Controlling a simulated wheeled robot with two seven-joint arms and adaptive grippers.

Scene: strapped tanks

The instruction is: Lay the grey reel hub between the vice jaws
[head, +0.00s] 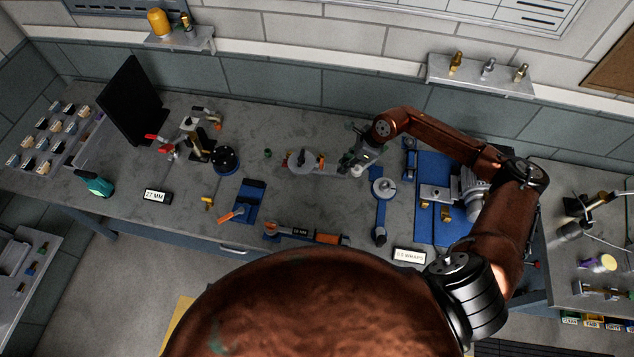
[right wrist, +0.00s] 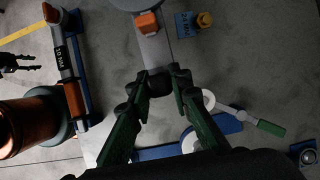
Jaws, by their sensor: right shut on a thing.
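My right gripper (head: 358,160) reaches over the bench; in the right wrist view its green fingers (right wrist: 162,84) are shut on the near end of a grey bar (right wrist: 154,50). The bar runs to an orange block (right wrist: 147,22) beside a grey disc, cut off by the top edge. I cannot tell whether the bar belongs to disc or vice. A dark claw (right wrist: 20,66) at the wrist view's left edge may be my left gripper; its opening is unclear.
A blue stand with a pale disc (head: 383,188) is just right of the gripper. A black reel (head: 225,159) and a clamp stand (head: 193,135) are to the left. A torque wrench (head: 300,234) lies along the front edge.

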